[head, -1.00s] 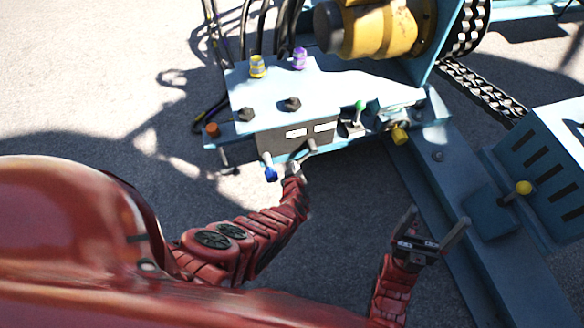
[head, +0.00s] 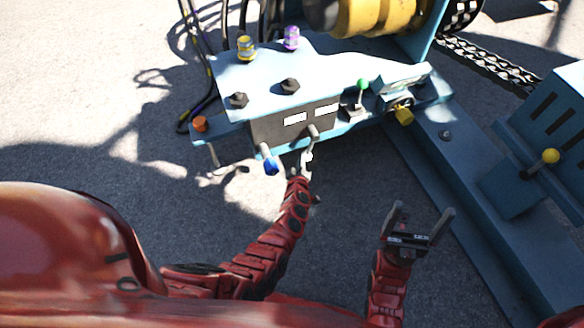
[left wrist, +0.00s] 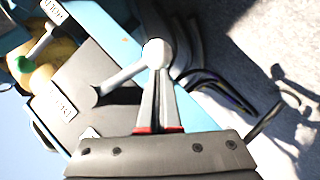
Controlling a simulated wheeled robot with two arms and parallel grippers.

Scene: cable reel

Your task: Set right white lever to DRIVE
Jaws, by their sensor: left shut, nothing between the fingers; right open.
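The right white lever (head: 313,133) sticks out from the front of the dark panel on the blue machine, under the right-hand white label. In the left wrist view it is a pale rod with a round white knob (left wrist: 157,52). My left gripper (head: 306,159) is shut with nothing held, just below the lever. In the left wrist view its closed fingertips (left wrist: 158,72) are right at the knob; I cannot tell whether they touch. The label text is too small to read in the head view. My right gripper (head: 422,220) is open and empty, low at the right.
A blue-tipped lever (head: 268,160) hangs just left of my left gripper. A yellow-knobbed lever (head: 547,158) stands near the right edge.

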